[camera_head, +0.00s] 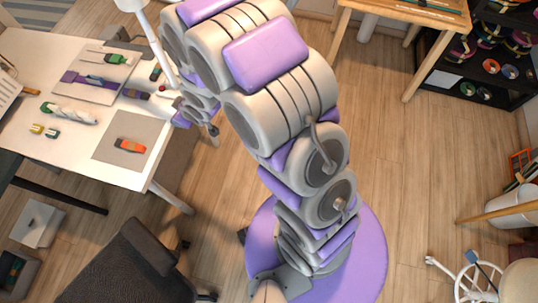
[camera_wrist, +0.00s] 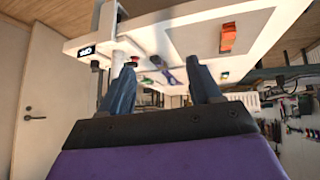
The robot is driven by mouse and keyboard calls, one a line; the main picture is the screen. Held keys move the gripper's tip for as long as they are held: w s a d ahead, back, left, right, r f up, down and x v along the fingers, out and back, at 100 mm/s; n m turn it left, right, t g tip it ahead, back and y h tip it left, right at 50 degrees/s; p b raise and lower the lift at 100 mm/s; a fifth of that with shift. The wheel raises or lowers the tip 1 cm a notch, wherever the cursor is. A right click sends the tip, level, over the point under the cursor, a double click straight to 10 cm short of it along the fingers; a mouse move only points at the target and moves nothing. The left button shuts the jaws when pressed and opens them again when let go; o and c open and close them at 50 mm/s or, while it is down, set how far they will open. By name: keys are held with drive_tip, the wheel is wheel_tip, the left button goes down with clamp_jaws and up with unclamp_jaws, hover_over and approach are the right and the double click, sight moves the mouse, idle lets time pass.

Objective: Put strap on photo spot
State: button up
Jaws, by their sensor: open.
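On the white table at left in the head view, a grey square (camera_head: 108,125), which looks like the photo spot, bears a small orange piece with dark ends (camera_head: 130,146). A flat purple piece (camera_head: 82,78) lies on a pale board (camera_head: 98,93) farther back. I cannot tell which piece is the strap. In the wrist view the orange piece (camera_wrist: 228,37) and grey square (camera_wrist: 185,38) show beyond the fingers. My gripper (camera_wrist: 165,66) is open and empty, apart from the table items. In the head view my arm's end is near the table's right edge.
The white table (camera_head: 80,150) also holds a green-handled tool (camera_head: 115,59), a white twisted cord (camera_head: 68,114) and small yellow pieces (camera_head: 44,131). A dark chair (camera_head: 125,262) stands in front. A wooden table (camera_head: 400,12) and shelves are at upper right.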

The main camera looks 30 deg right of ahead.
drive_tip(key=s+d+r+m+g+h, duration=0.4)
drive_tip(key=s+d+r, duration=0.85)
drive_tip(key=d, duration=0.25)
drive_tip(key=s+d+r+m+g, duration=0.1)
drive_tip(key=s+r, duration=0.3)
drive_tip(key=s, duration=0.7)
drive_tip(key=s+d+r+m+g, duration=0.1)
drive_tip(key=s+r+m+g, duration=0.1)
drive_tip(key=s, duration=1)
drive_tip(key=shift+r+m+g, duration=0.4)
drive_tip(key=shift+r+g, duration=0.5)
drive_tip(key=shift+c, duration=0.2)
